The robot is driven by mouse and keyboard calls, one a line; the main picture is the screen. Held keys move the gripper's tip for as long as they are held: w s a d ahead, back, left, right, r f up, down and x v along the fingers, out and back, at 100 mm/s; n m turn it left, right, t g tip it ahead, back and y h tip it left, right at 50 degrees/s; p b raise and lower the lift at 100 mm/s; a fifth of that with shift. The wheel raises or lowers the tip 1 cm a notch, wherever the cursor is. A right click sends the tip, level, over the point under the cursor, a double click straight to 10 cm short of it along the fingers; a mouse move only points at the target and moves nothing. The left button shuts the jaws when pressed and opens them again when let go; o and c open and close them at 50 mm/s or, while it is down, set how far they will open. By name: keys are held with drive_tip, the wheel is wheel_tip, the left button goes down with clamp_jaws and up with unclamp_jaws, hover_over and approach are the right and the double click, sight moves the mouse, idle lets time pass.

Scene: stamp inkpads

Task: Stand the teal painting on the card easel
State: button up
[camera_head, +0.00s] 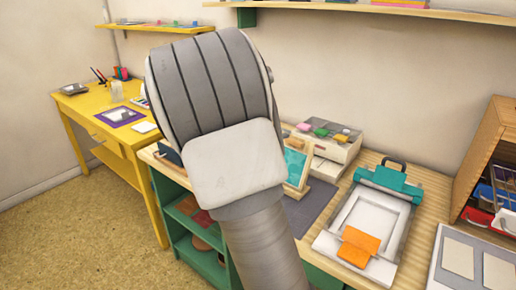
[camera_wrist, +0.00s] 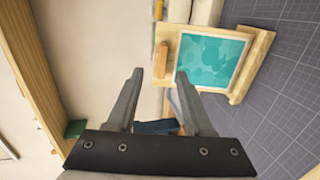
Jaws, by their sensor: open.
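The teal painting (camera_wrist: 210,62) has a pale border and rests against the wooden card easel (camera_wrist: 262,45), its edge along the easel's ledge. In the head view, part of the teal painting (camera_head: 294,166) and the easel (camera_head: 303,184) show just right of my arm, on the counter. My gripper (camera_wrist: 158,74) is open in the wrist view, with nothing between its fingertips. It is beside the painting, with one fingertip near the painting's edge; I cannot tell if they touch. In the head view my arm hides the gripper.
A dark grid mat (camera_wrist: 290,75) lies under the easel. A white press with a teal bar (camera_head: 388,182) and an orange piece (camera_head: 358,246) stands to the right. A pale box with coloured inkpads (camera_head: 326,140) is behind. A yellow desk (camera_head: 95,105) stands left.

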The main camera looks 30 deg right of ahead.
drive_tip(key=p+v, duration=0.1)
drive_tip(key=v, duration=1.1)
drive_tip(key=shift+p, duration=0.4)
drive_tip(key=shift+r, duration=0.1)
drive_tip(key=s+a+m+g+y, duration=0.35)
drive_tip(key=s+y, duration=0.35)
drive_tip(key=s, duration=0.7)
drive_tip(key=s+a+r+t+y, duration=0.1)
drive_tip(key=s+a+t+y, duration=0.1)
drive_tip(key=s+a+y, duration=0.3)
drive_tip(key=s+a+r+t+y, duration=0.1)
drive_tip(key=s+a+t+y, duration=0.1)
drive_tip(key=a, duration=0.5)
wheel_tip(320, 180, up, 17)
drive_tip(key=p, duration=1.6)
drive_tip(key=shift+p, duration=0.4)
drive_tip(key=shift+s+a+r+m, duration=0.1)
drive_tip(key=shift+s+a+m, duration=0.05)
drive_tip(key=shift+s+m, duration=0.1)
